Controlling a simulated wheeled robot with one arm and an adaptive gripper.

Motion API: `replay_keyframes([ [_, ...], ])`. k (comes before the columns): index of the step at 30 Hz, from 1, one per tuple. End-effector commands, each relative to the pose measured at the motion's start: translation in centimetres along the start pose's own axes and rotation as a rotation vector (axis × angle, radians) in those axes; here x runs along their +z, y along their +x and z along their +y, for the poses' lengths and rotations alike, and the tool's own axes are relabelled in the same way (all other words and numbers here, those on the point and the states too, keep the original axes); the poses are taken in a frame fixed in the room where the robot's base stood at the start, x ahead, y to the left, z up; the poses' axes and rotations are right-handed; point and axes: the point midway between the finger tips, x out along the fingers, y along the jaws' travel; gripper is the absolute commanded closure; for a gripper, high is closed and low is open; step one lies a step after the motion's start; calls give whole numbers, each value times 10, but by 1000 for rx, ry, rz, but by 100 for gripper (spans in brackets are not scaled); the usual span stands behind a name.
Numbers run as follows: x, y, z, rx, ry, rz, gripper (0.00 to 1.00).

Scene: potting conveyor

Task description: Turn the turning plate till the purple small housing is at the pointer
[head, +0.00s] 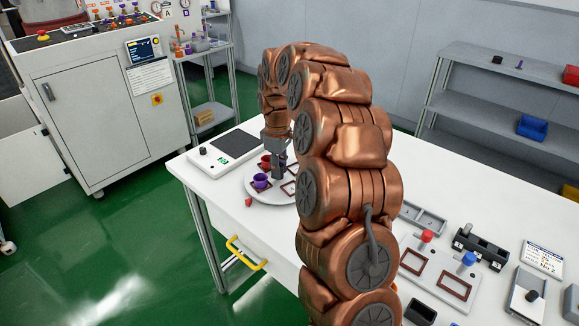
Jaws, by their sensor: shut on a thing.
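The turning plate (254,194) is a pale round disc on the white table, partly hidden by my arm. The purple small housing (261,181) stands upright on its left front part. A red housing (266,162) stands behind it on the plate. A small red pointer (248,202) is at the plate's front left edge, a short way in front of the purple housing. My gripper (278,172) points down at the plate, just right of both housings. It is shut on a part of the plate, but the held part is too small and covered to make out.
A scale-like device (226,151) lies behind the plate. A fixture board with a red knob (426,236) and a blue knob (468,259) lies at the right. A grey tray (424,217) and black block (480,245) are near it. My arm hides the table's middle.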

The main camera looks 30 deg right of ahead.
Motion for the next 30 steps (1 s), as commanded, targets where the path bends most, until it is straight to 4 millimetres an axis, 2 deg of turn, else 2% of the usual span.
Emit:
replay_keyframes([
  [12,-6,1,-7,-3,-179,-3,100],
  [30,-5,1,-6,-3,-241,-1,100],
])
